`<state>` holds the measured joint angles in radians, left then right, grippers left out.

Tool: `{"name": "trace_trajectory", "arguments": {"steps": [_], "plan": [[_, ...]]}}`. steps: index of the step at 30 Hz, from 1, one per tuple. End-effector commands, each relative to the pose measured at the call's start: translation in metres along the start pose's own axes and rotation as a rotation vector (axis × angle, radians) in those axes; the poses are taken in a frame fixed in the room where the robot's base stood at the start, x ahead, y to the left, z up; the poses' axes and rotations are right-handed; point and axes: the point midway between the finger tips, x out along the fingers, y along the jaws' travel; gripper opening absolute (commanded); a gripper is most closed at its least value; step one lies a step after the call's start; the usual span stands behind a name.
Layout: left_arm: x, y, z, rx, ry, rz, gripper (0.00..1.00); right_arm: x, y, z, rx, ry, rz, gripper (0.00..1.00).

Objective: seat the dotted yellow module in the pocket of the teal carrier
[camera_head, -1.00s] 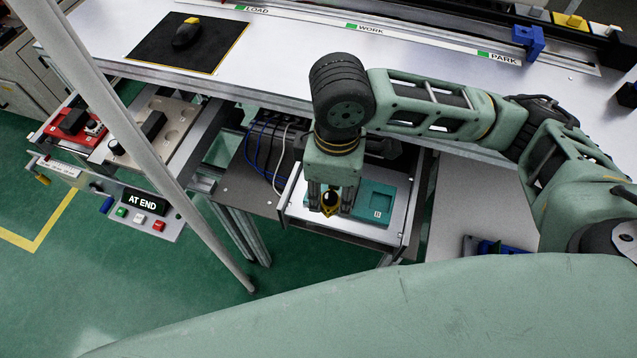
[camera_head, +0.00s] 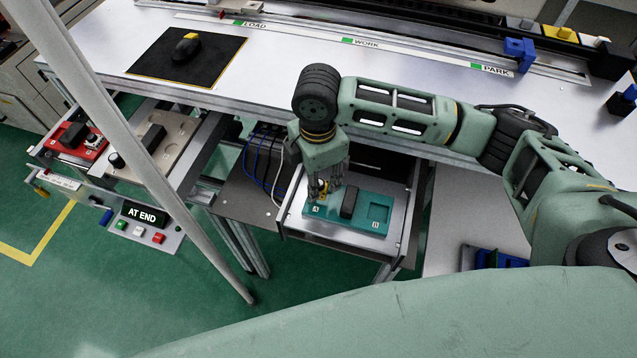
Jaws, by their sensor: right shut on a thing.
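The teal carrier (camera_head: 343,224) lies on a grey metal tray under the bench. It has an open square pocket (camera_head: 379,212) at its right end, by the letter B, and a raised black block (camera_head: 349,203) in its middle. My right gripper (camera_head: 322,190) is over the carrier's left end, by the letter A, pointing down and shut on the yellow module (camera_head: 323,187). The fingers hide most of the module; its dots are too small to see. I cannot tell whether it touches the carrier or sits in a pocket there. My left gripper is not in view.
The metal tray (camera_head: 300,222) has raised side walls. Blue and white cables (camera_head: 268,160) hang left of it. A black mat (camera_head: 150,62) with a black and yellow object (camera_head: 186,46) lies on the bench (camera_head: 270,60). A panel reads AT END (camera_head: 144,215).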

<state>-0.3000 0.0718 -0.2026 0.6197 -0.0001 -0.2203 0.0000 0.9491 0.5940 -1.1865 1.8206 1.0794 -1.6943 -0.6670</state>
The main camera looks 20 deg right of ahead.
Motion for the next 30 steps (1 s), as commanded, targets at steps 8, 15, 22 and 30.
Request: {"name": "trace_trajectory", "arguments": {"steps": [8, 15, 22, 30], "plan": [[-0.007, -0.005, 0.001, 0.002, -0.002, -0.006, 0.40, 0.025, 0.005, 0.005, -0.001, 0.000, -0.003, 0.06], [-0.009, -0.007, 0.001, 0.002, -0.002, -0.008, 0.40, 0.045, 0.006, 0.004, -0.002, 0.001, 0.002, 0.06], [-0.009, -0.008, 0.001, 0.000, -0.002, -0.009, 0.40, 0.046, 0.006, 0.004, -0.001, 0.001, 0.002, 0.06], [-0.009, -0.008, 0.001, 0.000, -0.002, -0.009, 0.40, 0.048, 0.006, 0.005, -0.001, 0.000, 0.002, 0.47]]}}
